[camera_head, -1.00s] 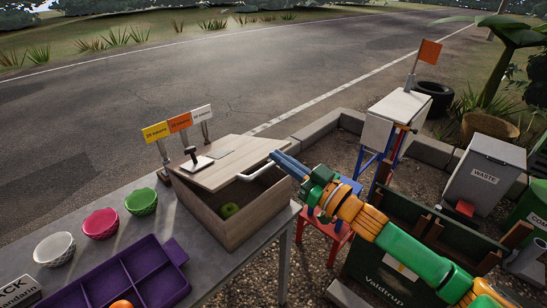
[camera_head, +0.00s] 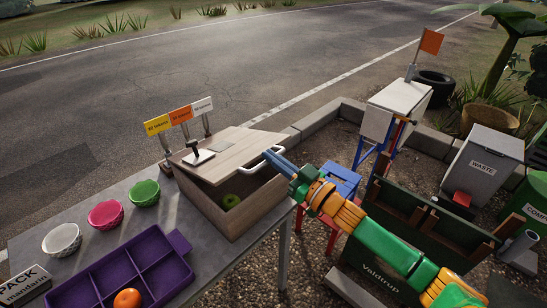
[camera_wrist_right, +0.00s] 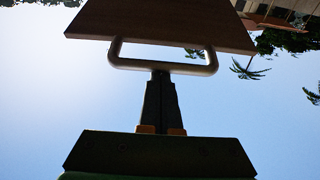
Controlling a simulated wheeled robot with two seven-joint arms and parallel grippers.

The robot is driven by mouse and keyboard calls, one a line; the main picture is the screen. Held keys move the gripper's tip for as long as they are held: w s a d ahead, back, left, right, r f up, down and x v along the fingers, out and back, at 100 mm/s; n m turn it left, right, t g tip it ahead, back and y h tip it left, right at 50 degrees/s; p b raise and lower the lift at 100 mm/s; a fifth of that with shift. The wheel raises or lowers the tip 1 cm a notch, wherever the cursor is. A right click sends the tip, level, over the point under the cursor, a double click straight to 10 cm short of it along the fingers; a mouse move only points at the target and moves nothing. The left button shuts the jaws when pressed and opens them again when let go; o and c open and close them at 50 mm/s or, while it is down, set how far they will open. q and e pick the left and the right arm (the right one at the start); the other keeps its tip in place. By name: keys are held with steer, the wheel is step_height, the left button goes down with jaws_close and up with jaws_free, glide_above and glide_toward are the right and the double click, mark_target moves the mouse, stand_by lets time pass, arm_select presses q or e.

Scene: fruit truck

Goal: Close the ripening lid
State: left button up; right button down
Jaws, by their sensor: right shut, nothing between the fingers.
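A white handle (camera_head: 262,160) sticks out from the lid's edge. My right gripper (camera_head: 268,155) is shut and empty, with its fingertips at the handle. In the right wrist view the shut fingertips (camera_wrist_right: 161,74) meet the bar of the handle (camera_wrist_right: 162,68), below the lid (camera_wrist_right: 160,25). Contact cannot be told for certain. My left gripper is not in view.
White, pink and green bowls (camera_head: 106,213) stand on the table (camera_head: 140,230) at left. A purple tray (camera_head: 118,271) holds an orange fruit (camera_head: 127,299). Three sign cards (camera_head: 180,115) stand behind the box. A blue stool (camera_head: 339,180) and a dark crate (camera_head: 385,265) are to the right.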

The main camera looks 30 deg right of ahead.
step_height(320, 180, down, 13)
steer(key=s+t+y+b, duration=0.1)
steer(key=s+t+b, duration=0.1)
steer(key=b, duration=1.6)
steer(key=shift+s+d+r+t, duration=0.15)
steer(key=shift+s+d+t, duration=0.2)
steer(key=shift+t, duration=0.55)
